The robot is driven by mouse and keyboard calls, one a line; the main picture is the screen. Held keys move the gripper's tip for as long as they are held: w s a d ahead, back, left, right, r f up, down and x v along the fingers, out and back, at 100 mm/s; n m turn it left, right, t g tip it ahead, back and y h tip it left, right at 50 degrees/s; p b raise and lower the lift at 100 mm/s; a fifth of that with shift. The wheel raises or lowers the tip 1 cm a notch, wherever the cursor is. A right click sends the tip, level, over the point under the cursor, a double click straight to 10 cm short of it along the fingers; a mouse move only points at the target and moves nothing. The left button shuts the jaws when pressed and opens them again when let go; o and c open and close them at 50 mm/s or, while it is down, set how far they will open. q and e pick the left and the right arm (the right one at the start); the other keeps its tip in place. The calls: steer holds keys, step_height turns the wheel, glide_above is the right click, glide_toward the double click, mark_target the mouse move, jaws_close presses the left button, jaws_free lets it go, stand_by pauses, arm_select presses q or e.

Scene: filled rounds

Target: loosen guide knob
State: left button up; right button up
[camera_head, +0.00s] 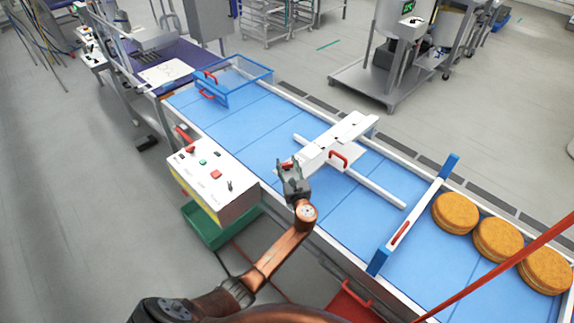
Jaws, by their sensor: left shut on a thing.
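The guide (331,140) is a white bracket with a long white bar that lies across the blue conveyor. A red knob (287,163) shows at the bracket's near left end. My left gripper (288,168) is at this knob, shut on it, and its dark fingers hide part of it. A red handle (339,160) sits on the bracket's right side, apart from the gripper. My right gripper is not in view.
A white control box (212,187) with buttons stands left of my left gripper. A blue-ended gate (412,219) crosses the belt (240,128). Several stacked orange-brown rounds (497,239) sit at the right. A clear blue-framed guard (236,78) stands further back.

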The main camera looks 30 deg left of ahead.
arm_select(q)
steer(key=n+g+y+b, duration=0.2)
steer(key=g, duration=0.1)
steer(key=n+g+y+b, duration=0.2)
steer(key=g+b, duration=0.1)
steer(key=shift+w+d+f+n+y, duration=0.1)
steer(key=shift+n+y, duration=0.2)
steer(key=shift+n, duration=0.1)
steer(key=shift+n+g+y+b, duration=0.4)
steer(key=shift+n+g+b, duration=0.3)
steer(key=shift+g+b, duration=0.35)
steer(key=shift+r, duration=0.2)
steer(key=o, duration=1.2)
steer(key=shift+f, duration=0.1)
steer(key=v, duration=1.2)
